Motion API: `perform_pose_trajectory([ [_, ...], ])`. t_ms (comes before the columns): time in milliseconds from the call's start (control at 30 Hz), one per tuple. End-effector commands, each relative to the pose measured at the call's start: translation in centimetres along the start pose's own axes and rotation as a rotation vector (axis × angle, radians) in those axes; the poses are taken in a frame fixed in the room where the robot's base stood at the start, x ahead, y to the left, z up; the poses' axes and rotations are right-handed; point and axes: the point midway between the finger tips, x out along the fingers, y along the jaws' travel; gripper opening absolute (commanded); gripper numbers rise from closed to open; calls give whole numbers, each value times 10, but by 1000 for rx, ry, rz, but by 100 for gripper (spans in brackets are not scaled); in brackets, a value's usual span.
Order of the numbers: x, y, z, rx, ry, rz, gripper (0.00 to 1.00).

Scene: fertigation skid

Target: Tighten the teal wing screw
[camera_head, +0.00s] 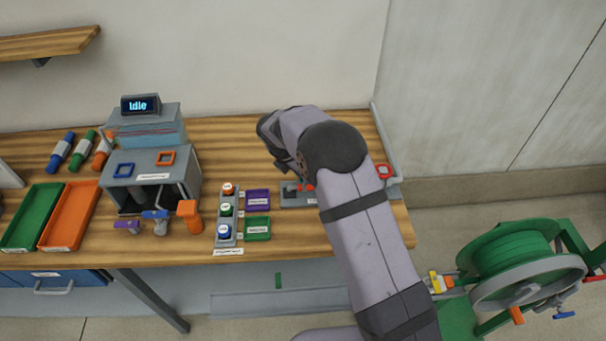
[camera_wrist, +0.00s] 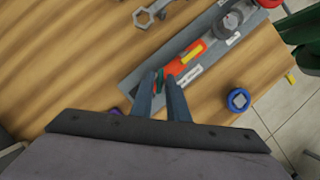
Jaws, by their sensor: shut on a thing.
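My gripper (camera_wrist: 161,76) is at the near end of a long grey plate in the wrist view. Its two fingers are closed on a small teal piece (camera_wrist: 159,82), which looks like the wing screw. The fingers hide most of it, and I cannot tell how far it is turned. A red block with a yellow mark (camera_wrist: 186,57) is just beyond the fingertips. In the head view my arm hides the gripper and the screw. Part of the grey plate (camera_head: 297,202) shows beside the arm.
On the plate is a round grey fitting (camera_wrist: 230,22). A wrench (camera_wrist: 153,12) lies beside it, and a blue round piece (camera_wrist: 238,100) is to the right. In the head view, a button strip (camera_head: 227,213) is left of the plate and a green hose reel (camera_head: 505,255) is right of the bench.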

Motion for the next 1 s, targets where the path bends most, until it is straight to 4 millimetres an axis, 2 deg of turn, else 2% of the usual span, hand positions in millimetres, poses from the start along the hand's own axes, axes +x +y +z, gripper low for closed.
perform_pose_trajectory([
  [600,1,5,1,512,1,-211,0],
  [1000,1,5,2,676,1,-279,0],
])
